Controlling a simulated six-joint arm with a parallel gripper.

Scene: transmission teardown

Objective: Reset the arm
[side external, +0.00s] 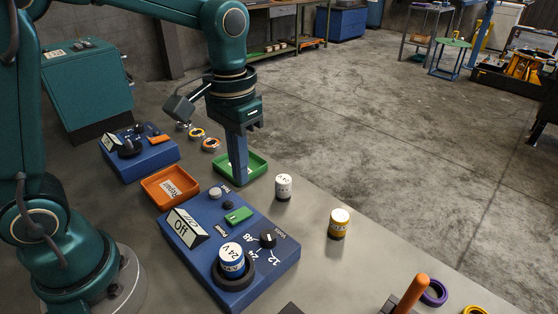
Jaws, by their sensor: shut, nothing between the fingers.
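My gripper (240,181) points straight down, with its long blue-grey fingers together and nothing visible between them. Its tips are at the green tray (259,162), in front of part of it. I cannot tell whether they touch the tray's floor. The fingers hide part of the tray's inside. My arm reaches in from the left and bends down over the table.
Left of the gripper is an orange tray (155,192) with a label. In front stands a blue control box (268,270) holding a blue-and-white cylinder (231,259). A white cylinder (283,187) and yellow cylinder (339,223) stand to the right. Another blue box (153,155) is behind.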

